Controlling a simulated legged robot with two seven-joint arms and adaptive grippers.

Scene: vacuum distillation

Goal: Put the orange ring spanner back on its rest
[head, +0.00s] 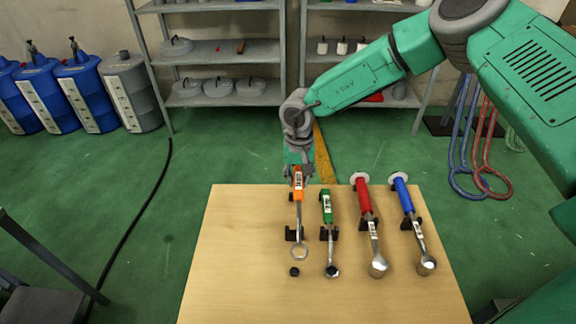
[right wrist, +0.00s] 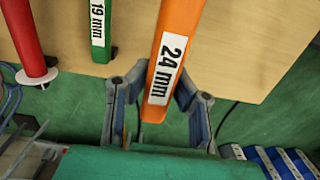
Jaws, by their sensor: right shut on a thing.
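The orange ring spanner (head: 298,186) is at the left end of the row, its ring end pointing toward the front of the table. My right gripper (head: 298,172) is shut on the rear of its orange handle; the "24 mm" label shows in the right wrist view (right wrist: 170,62) between the fingers (right wrist: 160,100). A black rest (head: 294,234) stands below the spanner's shaft in the head view. I cannot tell whether the shaft touches it. My left gripper is out of view.
To the right lie a green spanner (head: 327,207), a red-handled tool (head: 364,197) and a blue-handled tool (head: 403,196) on black rests. The left side and front of the wooden table (head: 235,250) are clear. Shelves (head: 220,52) and blue canisters (head: 86,90) stand behind.

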